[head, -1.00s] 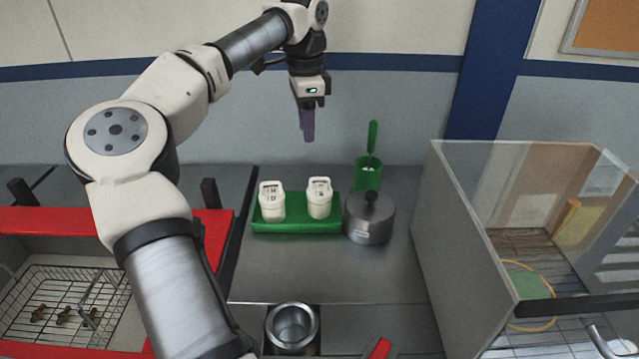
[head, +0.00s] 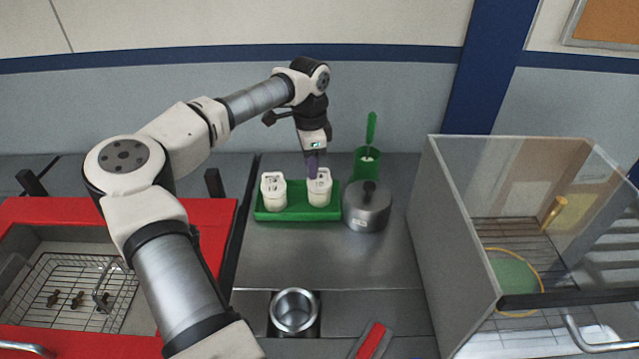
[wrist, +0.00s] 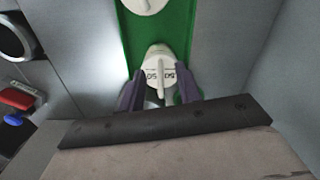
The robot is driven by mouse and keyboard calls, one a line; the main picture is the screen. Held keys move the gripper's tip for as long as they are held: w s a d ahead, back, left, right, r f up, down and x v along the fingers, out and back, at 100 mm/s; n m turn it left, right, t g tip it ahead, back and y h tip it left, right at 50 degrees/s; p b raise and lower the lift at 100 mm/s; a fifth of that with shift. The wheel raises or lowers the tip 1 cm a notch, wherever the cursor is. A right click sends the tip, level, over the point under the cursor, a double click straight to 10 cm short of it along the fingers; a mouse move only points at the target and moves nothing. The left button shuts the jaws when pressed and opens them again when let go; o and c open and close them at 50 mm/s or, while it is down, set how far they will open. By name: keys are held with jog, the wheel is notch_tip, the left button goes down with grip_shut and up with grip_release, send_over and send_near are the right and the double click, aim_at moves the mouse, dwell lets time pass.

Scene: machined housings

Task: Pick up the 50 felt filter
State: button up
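The felt filter marked 50 (wrist: 160,66) is a white, rounded part with a raised bar on top, in the wrist view. It matches the right-hand white part (head: 320,191) on the green tray in the head view. My gripper (head: 313,170) points down just above it. In the wrist view the purple fingers of my gripper (wrist: 160,93) are apart, one on each side of the filter's near end. I cannot tell whether they touch it. A second white filter (head: 273,191) stands at the tray's left end; its mark is too small to read.
The green tray (head: 293,214) lies on the grey counter. A steel cup (head: 294,312) sits in front. A clear-walled box (head: 462,230) stands right.

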jog(key=shift+f, duration=0.8)
grip_shut()
jog(key=shift+r, duration=0.2)
